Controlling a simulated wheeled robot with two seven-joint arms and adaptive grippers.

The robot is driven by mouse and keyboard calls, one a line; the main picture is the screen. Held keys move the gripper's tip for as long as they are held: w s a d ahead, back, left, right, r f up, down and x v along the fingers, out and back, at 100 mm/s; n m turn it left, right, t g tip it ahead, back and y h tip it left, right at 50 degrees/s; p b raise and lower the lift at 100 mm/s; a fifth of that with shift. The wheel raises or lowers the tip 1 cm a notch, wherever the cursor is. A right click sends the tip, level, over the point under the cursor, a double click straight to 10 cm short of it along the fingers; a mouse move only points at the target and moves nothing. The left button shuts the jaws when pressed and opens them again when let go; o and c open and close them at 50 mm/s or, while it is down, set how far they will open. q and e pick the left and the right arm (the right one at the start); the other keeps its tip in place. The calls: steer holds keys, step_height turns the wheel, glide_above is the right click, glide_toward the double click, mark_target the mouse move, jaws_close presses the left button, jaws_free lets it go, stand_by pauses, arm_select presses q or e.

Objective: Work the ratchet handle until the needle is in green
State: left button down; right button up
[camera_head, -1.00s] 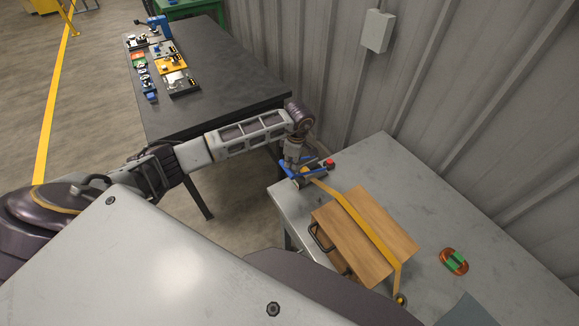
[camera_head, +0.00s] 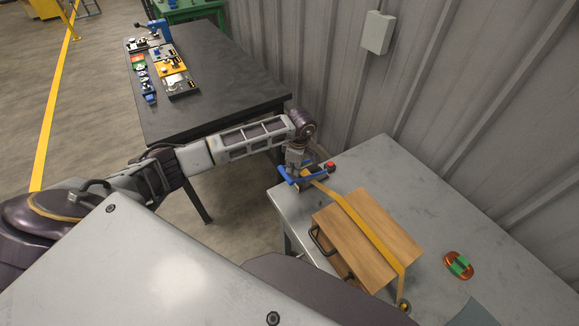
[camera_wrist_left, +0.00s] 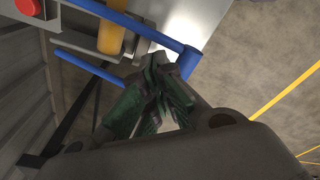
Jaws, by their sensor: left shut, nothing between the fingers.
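The ratchet has a blue handle frame (camera_head: 287,177) at the far left corner of the grey bench, with a red knob (camera_head: 331,166) beside it. In the left wrist view, blue bars (camera_wrist_left: 135,22) cross in front of my fingers, and the red knob (camera_wrist_left: 28,6) shows at the top left. A yellow strap (camera_head: 352,212) runs from the ratchet over a wooden box (camera_head: 365,240). My left gripper (camera_head: 293,168) is at the blue handle, its closed fingertips (camera_wrist_left: 158,68) right by the bar. Whether they touch it is unclear. No needle can be made out. My right gripper is not in view.
A green and orange round object (camera_head: 459,265) lies on the bench (camera_head: 400,180) to the right of the box. A dark table (camera_head: 215,85) with several small parts stands at the back left. A corrugated wall (camera_head: 460,80) closes off the back.

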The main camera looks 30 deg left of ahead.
arm_select(q)
steer(key=shift+w+d+r, duration=0.1)
steer(key=shift+d+r, duration=0.05)
steer(key=shift+d, duration=0.5)
steer(key=shift+w+d+r, duration=0.1)
steer(key=shift+d+r, duration=0.05)
steer(key=shift+d, duration=0.45)
step_height(320, 180, up, 12)
steer(key=d, duration=0.1)
steer(key=shift+d, duration=0.1)
stand_by(0.9)
